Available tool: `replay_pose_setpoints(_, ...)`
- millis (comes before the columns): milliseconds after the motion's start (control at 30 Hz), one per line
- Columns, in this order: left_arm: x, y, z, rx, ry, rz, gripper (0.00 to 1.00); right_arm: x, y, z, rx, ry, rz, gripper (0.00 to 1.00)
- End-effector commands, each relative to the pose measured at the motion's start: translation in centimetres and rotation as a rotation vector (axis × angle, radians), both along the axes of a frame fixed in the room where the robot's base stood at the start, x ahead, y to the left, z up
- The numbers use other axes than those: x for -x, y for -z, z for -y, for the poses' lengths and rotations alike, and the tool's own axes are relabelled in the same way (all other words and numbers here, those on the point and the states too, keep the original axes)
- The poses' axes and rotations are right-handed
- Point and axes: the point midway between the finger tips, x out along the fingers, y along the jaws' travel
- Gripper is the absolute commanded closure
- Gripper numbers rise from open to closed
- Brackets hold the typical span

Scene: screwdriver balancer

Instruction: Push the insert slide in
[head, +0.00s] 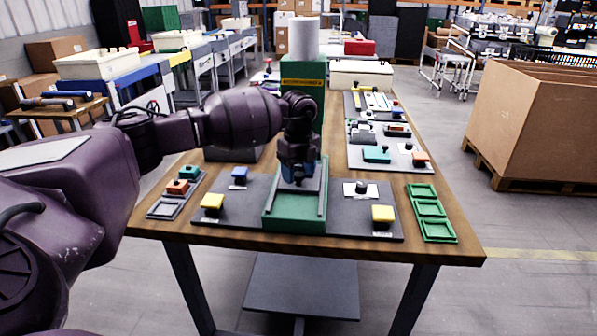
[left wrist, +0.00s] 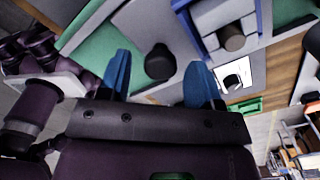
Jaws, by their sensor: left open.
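The slide unit is a green channel (head: 293,224) with raised sides at the front middle of the table. In the left wrist view a grey plate (left wrist: 140,30) lies beside a green strip (left wrist: 92,50) and bears a black round knob (left wrist: 160,63). My left gripper (head: 297,178) points down over the channel and hides part of it in the head view. Its two blue fingers (left wrist: 158,60) are apart, with the knob seen between their tips. I cannot tell whether a finger touches it. My right gripper is in no view.
Yellow blocks (head: 212,201) (head: 383,213) flank the channel on dark plates. A black knob on a white plate (head: 349,188) stands to its right. A green tray (head: 431,212) lies at the right edge.

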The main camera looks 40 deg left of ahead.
Motion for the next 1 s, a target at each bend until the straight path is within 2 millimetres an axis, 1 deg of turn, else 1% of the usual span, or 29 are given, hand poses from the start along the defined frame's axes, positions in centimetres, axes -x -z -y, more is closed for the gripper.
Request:
replay_pose_setpoints(33, 0.0, -0.8, 0.0, 0.000, 0.000, 0.005, 0.41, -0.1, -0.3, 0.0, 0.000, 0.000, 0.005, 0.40)
replay_pose_setpoints(167, 0.0, -3.1, 0.0, 0.001, 0.000, 0.008, 0.41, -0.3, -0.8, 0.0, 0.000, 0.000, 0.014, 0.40)
replay_pose_setpoints(300, 0.0, -5.8, 0.0, 0.000, 0.000, 0.009, 0.41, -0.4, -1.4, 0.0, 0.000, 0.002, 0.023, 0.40)
replay_pose_setpoints(500, 0.0, -8.8, 0.0, 0.000, -0.001, 0.006, 0.41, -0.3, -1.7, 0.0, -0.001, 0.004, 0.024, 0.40)
replay_pose_setpoints(600, 0.0, -9.8, 0.0, 0.000, 0.000, 0.005, 0.41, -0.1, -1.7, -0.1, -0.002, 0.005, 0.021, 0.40)
replay_pose_setpoints(700, 0.0, -10.3, 0.0, 0.000, 0.000, 0.003, 0.41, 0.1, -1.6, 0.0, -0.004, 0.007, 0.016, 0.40)
replay_pose_setpoints(1000, 0.0, -10.4, 0.0, 0.000, 0.000, 0.001, 0.41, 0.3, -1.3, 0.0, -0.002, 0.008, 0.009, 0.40)
